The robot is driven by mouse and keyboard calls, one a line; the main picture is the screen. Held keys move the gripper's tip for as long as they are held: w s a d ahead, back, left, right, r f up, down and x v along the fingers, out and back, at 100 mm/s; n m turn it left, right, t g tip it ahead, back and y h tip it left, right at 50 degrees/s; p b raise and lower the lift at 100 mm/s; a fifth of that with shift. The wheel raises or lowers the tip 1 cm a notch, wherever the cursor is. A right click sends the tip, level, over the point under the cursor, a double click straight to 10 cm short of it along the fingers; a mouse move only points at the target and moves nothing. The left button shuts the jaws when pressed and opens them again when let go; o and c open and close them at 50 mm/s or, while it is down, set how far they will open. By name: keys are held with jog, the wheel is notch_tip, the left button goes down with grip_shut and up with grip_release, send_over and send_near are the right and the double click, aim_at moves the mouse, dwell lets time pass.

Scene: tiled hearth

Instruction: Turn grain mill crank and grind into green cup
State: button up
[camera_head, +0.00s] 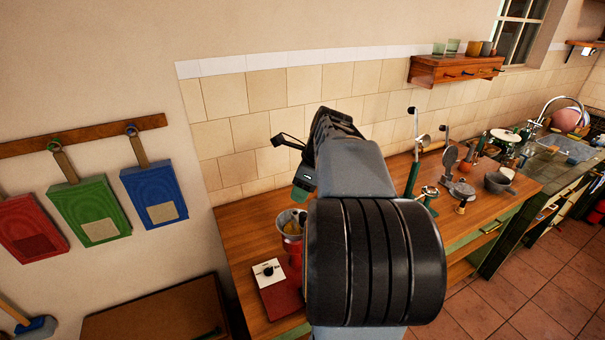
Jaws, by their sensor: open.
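My arm fills the middle of the view, and its end is over the left part of the wooden counter (245,240). My gripper (292,165) shows only partly beside the arm; its jaws are open, and no held object shows. Just below it is a red vessel with a grey rim (291,228) and yellowish contents; I cannot tell whether this is the grain mill. No crank can be made out clearly. A small green patch by the gripper (301,191) is too small to identify. Two greenish cups (453,46) stand on the wall shelf.
Green lever stands (412,175), metal tools and a dark pan (498,182) crowd the right. Red, green (95,212) and blue holders hang at left. Tiled floor (520,290) is clear.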

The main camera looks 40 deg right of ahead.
aim_at(303, 214)
jog(key=shift+d+r+m, duration=0.1)
jog(key=shift+d+m, duration=0.15)
jog(key=shift+m, duration=0.05)
jog(key=shift+f, duration=1)
jog(key=shift+f+b, duration=2.15)
jog(key=shift+f, duration=1)
jog(key=shift+f, duration=0.15)
jog(key=shift+c, duration=0.3)
